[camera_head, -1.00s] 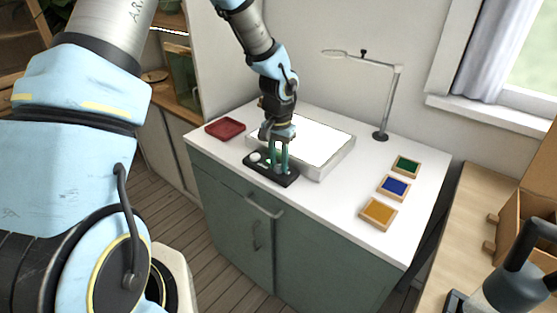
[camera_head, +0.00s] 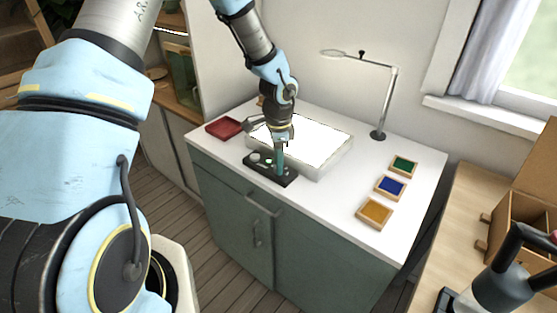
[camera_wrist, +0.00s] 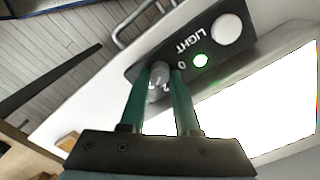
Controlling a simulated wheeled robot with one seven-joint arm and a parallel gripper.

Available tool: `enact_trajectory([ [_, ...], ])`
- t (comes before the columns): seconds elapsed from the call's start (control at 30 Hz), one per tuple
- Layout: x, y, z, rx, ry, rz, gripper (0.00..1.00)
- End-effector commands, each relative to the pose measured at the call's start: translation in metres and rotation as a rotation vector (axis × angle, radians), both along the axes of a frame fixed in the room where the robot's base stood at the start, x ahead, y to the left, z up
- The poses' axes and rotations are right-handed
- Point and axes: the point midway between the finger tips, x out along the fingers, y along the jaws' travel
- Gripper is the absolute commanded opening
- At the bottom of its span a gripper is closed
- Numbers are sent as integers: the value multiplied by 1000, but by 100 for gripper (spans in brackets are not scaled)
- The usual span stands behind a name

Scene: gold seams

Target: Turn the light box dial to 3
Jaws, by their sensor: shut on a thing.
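The light box (camera_head: 320,152) lies on the white top of the green cabinet, its panel glowing white. Its black control strip (camera_head: 258,167) runs along the front; the wrist view shows this strip (camera_wrist: 240,50) with the word LIGHT, a white round button (camera_wrist: 227,28) and a lit green lamp (camera_wrist: 201,60). My gripper (camera_head: 279,174) points down at the strip's right part. In the wrist view the teal fingers of my gripper (camera_wrist: 160,76) are shut on the grey dial (camera_wrist: 158,72). A 0 and a 2 show near the dial; its pointer and the 3 cannot be made out.
A red tray (camera_head: 224,128) lies left of the light box. A magnifier lamp (camera_head: 378,134) stands behind it to the right. Green (camera_head: 403,165), blue (camera_head: 390,186) and yellow (camera_head: 375,212) framed pads lie along the right side. The counter between is clear.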

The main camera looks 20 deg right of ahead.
Motion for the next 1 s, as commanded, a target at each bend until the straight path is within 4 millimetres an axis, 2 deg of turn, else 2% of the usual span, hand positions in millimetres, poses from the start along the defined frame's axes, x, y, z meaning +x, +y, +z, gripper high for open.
enact_trajectory([
  [0.33,0,0,1,-1,-1,-131,0],
  [0.87,0,0,0,-1,-1,-153,0],
  [0.9,0,0,0,-1,-1,-153,34],
  [1.0,0,0,0,0,-1,-153,45],
])
